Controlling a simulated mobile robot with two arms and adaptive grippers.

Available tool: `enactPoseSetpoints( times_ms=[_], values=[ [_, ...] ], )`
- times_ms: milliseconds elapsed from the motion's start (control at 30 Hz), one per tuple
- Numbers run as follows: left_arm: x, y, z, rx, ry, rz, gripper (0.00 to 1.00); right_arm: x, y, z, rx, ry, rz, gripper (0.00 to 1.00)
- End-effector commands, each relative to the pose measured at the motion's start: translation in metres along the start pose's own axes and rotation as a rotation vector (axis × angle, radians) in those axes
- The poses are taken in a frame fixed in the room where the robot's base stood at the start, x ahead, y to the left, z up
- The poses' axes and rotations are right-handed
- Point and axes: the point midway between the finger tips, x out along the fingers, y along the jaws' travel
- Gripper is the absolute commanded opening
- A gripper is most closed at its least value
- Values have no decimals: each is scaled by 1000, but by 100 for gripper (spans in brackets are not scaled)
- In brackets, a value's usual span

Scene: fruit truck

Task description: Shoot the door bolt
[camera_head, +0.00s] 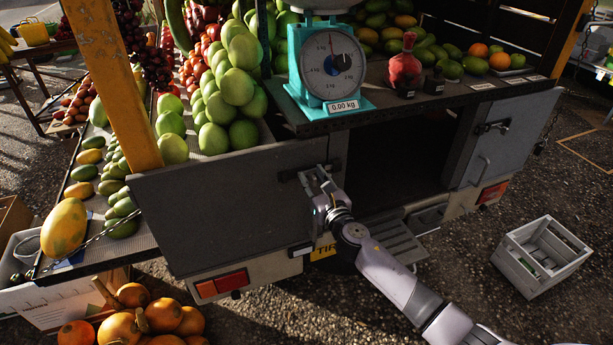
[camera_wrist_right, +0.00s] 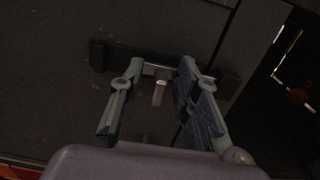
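The door bolt is a dark horizontal bar with a short metal handle (camera_wrist_right: 159,92) in the right wrist view. It is mounted on a dark grey door panel (camera_head: 230,205), near that panel's right edge. My right gripper (camera_head: 317,180) is at the bolt in the head view and hides most of it there. In the wrist view my right gripper (camera_wrist_right: 161,68) is open, with one finger on each side of the handle. Gaps show between handle and fingers, so I see no grip. My left gripper is not in view.
A dark opening (camera_head: 395,165) lies right of the panel. A second door (camera_head: 510,135) with its own latch (camera_head: 492,127) is farther right. A shelf above holds a teal scale (camera_head: 305,60) and fruit. A grey crate (camera_head: 541,257) stands on the ground at right.

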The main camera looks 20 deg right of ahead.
Motion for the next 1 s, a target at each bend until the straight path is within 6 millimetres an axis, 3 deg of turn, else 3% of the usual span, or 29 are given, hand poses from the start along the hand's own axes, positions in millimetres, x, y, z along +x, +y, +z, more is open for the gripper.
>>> enactPoseSetpoints(
  times_ms=[167,1000],
  values=[
    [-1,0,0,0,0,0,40,-3,0,0,0,0,0,30],
    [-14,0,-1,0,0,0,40,-68,0,0,0,0,0,30]
  ],
)
